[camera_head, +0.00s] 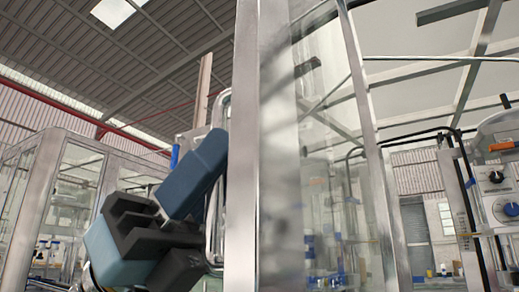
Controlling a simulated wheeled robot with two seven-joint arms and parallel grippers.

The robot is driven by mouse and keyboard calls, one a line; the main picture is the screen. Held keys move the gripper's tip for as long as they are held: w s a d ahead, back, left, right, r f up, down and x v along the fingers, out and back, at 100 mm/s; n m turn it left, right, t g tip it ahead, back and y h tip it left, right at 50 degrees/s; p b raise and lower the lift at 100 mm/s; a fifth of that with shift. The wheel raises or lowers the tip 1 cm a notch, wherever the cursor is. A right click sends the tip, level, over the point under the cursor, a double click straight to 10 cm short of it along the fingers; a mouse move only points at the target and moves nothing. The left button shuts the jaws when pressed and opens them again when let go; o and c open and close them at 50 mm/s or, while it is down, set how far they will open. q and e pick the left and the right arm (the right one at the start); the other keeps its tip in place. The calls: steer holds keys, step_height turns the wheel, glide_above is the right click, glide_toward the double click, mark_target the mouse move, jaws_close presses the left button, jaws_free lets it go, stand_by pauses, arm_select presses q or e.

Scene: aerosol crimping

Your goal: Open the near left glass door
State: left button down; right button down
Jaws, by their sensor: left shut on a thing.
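A tall metal-framed glass door (275,150) fills the middle of the head view, with its wide upright frame edge close to me. Its reflective glass pane (335,190) shows to the right of that edge. A bent metal bar handle (223,112) stands at the left side of the upright. My left gripper (196,185), dark with blue-grey parts, is at the handle and shut on it. The gripper covers the handle's middle, so the exact contact is hidden. I cannot tell how far the door stands from its frame. My right gripper is not in view.
Another glass enclosure (55,190) with metal posts stands at the left. A machine panel with knobs (497,190) is at the right, seen past the metal frame. A slanted metal post (370,130) stands right of the pane.

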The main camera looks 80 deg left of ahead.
arm_select(q)
steer(key=shift+s+a+g+h, duration=0.3)
steer(key=shift+a+h, duration=0.1)
steer(key=shift+a, duration=0.15)
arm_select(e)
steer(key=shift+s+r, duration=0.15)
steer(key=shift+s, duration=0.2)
arm_select(q)
steer(key=c, duration=1.1)
jaws_free()
steer(key=shift+c, duration=0.2)
